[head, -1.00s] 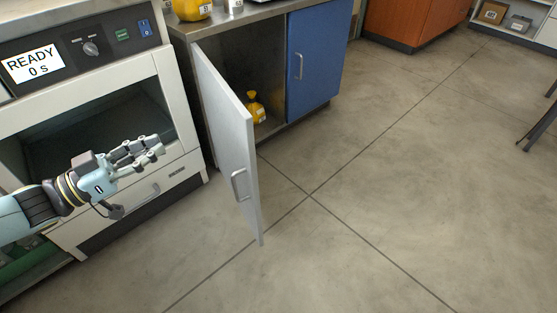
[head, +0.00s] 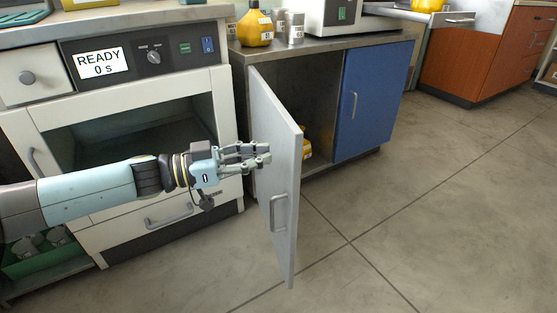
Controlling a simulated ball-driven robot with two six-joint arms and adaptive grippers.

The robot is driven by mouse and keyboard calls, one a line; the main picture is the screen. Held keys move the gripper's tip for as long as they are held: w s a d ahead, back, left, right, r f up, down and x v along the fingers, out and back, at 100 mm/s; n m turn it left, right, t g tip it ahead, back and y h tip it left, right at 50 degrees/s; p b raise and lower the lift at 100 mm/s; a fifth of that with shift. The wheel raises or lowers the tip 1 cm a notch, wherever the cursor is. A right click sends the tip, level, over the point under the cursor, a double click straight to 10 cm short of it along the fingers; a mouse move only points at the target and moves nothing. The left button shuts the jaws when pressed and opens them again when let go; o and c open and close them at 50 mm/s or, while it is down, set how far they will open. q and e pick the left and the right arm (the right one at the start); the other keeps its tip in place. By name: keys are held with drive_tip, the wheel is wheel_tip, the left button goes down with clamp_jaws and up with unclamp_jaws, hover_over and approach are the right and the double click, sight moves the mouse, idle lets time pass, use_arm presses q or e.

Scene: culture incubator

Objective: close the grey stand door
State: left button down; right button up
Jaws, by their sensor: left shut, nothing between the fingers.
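The grey stand door (head: 276,160) hangs open on the left side of the stand, swung out into the room. Its metal handle (head: 278,212) is on the face turned to the left. The blue door (head: 368,98) beside the opening is shut. My left gripper (head: 262,154) is shut and empty, and its fingertips overlap the left face of the grey door in the picture, above the handle. I cannot tell whether they touch it. My right gripper is not in view.
A white incubator with a READY display (head: 102,63) stands to the left. A yellow flask (head: 255,27) and a jar (head: 295,27) stand on the steel top. A yellow container (head: 307,143) inside the stand is partly hidden by the door. The floor (head: 420,200) to the right is clear.

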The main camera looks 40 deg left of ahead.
sight(291, 152)
use_arm(q)
drive_tip(key=shift+b+x, duration=0.5)
drive_tip(key=shift+x, duration=1.5)
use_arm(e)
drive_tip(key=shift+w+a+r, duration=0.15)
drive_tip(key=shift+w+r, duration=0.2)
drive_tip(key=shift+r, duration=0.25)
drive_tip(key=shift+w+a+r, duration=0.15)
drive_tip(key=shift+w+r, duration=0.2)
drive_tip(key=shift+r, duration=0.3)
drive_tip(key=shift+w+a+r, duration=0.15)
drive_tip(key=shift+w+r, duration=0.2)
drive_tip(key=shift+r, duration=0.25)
